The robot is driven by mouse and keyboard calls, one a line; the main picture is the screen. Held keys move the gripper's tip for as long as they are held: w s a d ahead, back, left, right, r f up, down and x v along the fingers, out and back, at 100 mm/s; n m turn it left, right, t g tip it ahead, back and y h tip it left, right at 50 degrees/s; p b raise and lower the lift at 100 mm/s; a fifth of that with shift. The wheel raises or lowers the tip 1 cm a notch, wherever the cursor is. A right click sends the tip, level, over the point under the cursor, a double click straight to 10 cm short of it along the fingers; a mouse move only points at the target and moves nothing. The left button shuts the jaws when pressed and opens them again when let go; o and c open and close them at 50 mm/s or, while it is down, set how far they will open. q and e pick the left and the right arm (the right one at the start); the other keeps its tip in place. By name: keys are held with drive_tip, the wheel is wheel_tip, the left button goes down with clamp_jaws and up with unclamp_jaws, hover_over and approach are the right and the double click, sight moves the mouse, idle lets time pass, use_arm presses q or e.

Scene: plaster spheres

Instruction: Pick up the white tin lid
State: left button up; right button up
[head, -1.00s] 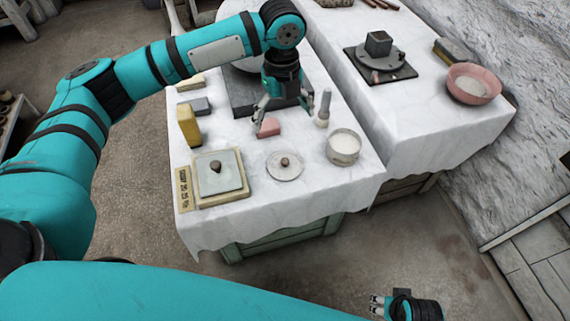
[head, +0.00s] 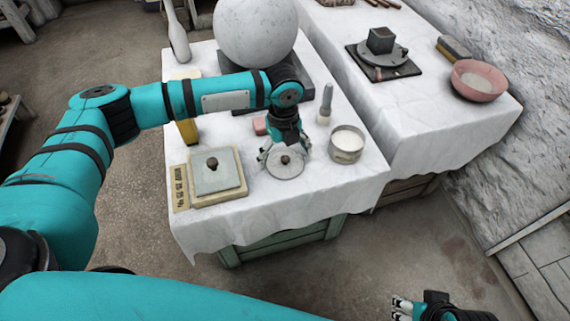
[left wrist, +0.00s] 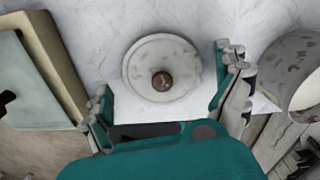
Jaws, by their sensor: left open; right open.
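The white tin lid (head: 285,170) lies flat on the near part of the cloth-covered table, a round disc with a small brown knob in its middle. It also shows in the left wrist view (left wrist: 140,63), ahead of the fingers. My left gripper (head: 284,157) is open and empty, above the lid, its fingers spread to either side of it. In the left wrist view the left gripper (left wrist: 165,88) has one finger at each side of the lid, with gaps to the rim. My right gripper (head: 400,308) is open and empty over the floor at the bottom right.
A round tin of white powder (head: 346,144) stands close right of the lid. A square cream block with a grey-green knobbed plate (head: 217,172) lies left. A pink block (head: 261,125), an upright brush (head: 325,104) and a large plaster sphere (head: 255,32) are behind.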

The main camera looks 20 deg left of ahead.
use_arm(q)
drive_tip(key=shift+f, duration=0.6)
drive_tip(key=c, duration=0.7)
drive_tip(key=shift+r, duration=0.15)
drive_tip(key=shift+c, duration=0.3)
